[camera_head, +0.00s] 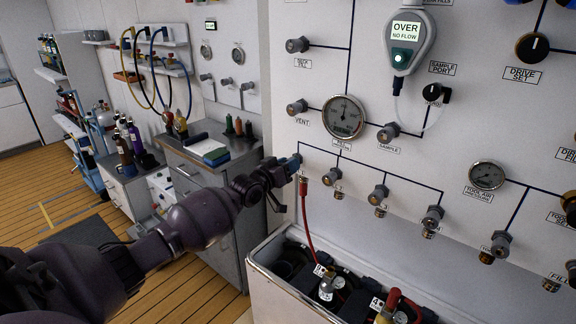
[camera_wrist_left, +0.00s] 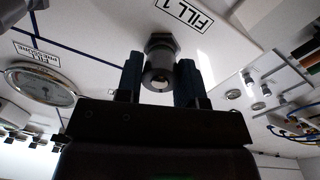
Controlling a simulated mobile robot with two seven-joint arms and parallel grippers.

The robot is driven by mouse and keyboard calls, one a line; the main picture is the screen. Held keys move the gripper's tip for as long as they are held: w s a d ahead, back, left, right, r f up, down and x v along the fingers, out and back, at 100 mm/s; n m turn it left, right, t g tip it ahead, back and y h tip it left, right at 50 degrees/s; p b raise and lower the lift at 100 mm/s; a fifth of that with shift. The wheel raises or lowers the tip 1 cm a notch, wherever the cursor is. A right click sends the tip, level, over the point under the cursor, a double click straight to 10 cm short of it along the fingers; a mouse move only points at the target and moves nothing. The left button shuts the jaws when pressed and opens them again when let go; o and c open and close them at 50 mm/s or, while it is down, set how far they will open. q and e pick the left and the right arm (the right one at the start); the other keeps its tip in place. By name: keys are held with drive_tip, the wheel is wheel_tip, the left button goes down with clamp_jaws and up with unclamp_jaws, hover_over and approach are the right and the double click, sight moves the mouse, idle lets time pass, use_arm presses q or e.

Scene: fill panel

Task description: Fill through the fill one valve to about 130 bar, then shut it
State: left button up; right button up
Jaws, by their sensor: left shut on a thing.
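My left gripper (camera_head: 291,166) reaches the panel at the left end of the fill row. In the left wrist view, its two fingers (camera_wrist_left: 161,82) stand on either side of the fill one valve knob (camera_wrist_left: 159,66), shut on it, under the label FILL 1 (camera_wrist_left: 183,14). In the head view the gripper mostly hides this knob. The fill pressure gauge (camera_head: 344,117) is above and to the right; it also shows in the wrist view (camera_wrist_left: 40,84), but its reading is too small to tell. A red hose (camera_head: 308,222) runs from below fill one down to a cylinder (camera_head: 327,284). My right gripper is not in view.
More fill valves (camera_head: 378,193) run to the right along the row. A meter (camera_head: 406,38) above reads OVER, NO FLOW. A white bin (camera_head: 290,291) with cylinders stands below the panel. A grey cabinet (camera_head: 225,160) and wooden floor (camera_head: 60,222) lie to the left.

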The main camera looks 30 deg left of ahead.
use_arm(q)
drive_tip(key=o, duration=0.9)
drive_tip(key=s, duration=0.3)
drive_tip(key=s+a, duration=0.1)
drive_tip(key=s, duration=0.6)
drive_tip(key=shift+s+a+f+p, duration=0.1)
drive_tip(key=shift+s+a+p, duration=0.05)
drive_tip(key=shift+s+p, duration=0.2)
idle(0.6)
